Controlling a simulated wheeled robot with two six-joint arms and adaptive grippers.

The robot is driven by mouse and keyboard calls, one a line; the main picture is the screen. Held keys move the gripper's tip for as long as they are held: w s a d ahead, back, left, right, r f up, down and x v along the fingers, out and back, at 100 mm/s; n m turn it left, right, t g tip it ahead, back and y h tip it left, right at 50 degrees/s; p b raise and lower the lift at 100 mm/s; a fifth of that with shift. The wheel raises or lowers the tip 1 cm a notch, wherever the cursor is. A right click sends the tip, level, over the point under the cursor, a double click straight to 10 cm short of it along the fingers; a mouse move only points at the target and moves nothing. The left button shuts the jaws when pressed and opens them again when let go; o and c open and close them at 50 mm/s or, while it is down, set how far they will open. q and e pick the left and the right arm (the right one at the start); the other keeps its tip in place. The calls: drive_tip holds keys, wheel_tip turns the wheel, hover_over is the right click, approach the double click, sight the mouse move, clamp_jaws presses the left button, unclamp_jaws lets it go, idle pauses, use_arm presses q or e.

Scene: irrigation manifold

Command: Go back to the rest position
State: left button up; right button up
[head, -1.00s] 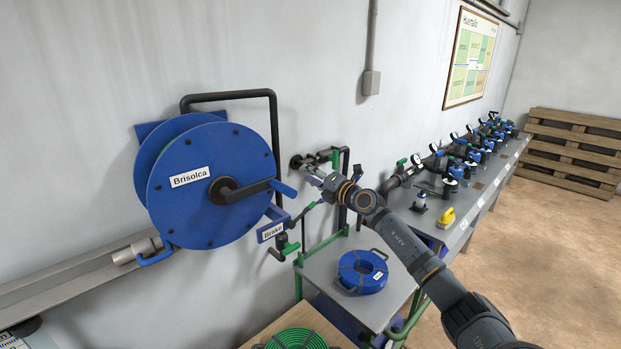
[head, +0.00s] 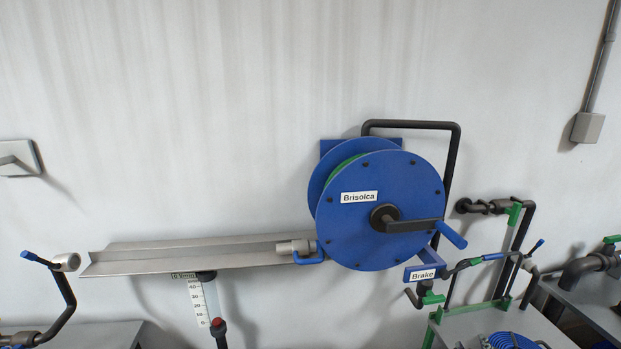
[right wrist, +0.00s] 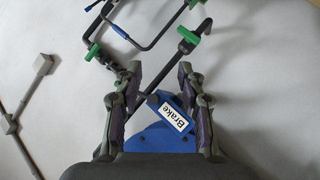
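My right gripper (right wrist: 159,69) shows in the right wrist view. Its two fingers are apart, with nothing held between them. Beyond them are the white "Brake" label (right wrist: 175,117) on its blue plate and dark pipework with green fittings. Neither of my grippers shows in the head view. There, the blue hose reel (head: 345,228), marked "Brisolca", is on the wall with a black crank and a blue handle (head: 452,236). The "Brake" plate (head: 424,273) sits at its lower right. My left gripper is in neither view.
A metal trough (head: 200,256) runs along the wall left of the reel. A grey table with a green frame (head: 470,325) stands at lower right, with a blue coil (head: 512,341) on it. A pipe with a blue lever (head: 68,295) stands at far left.

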drive_tip(key=s+a+f+g+y, duration=0.2)
drive_tip(key=s+a+f+g, duration=0.15)
drive_tip(key=s, duration=0.25)
drive_tip(key=s+a+f+m+g+y, duration=0.1)
drive_tip(key=s+a+f+g+y, duration=0.1)
drive_tip(key=s+a+f, duration=0.4)
drive_tip(key=s+a+f+g+y, duration=0.1)
drive_tip(key=s+a+g+y, duration=0.15)
drive_tip(key=s, duration=0.45)
wheel_tip(320, 180, down, 26)
drive_tip(key=s+d+g+b, duration=0.1)
drive_tip(key=s+d, duration=0.1)
drive_tip(key=s, duration=0.1)
drive_tip(key=s+d+f+m+g, duration=0.1)
drive_tip(key=s+f, duration=1.6)
drive_tip(key=s, duration=0.1)
drive_tip(key=shift+f+b, duration=0.3)
drive_tip(key=shift+b, duration=0.1)
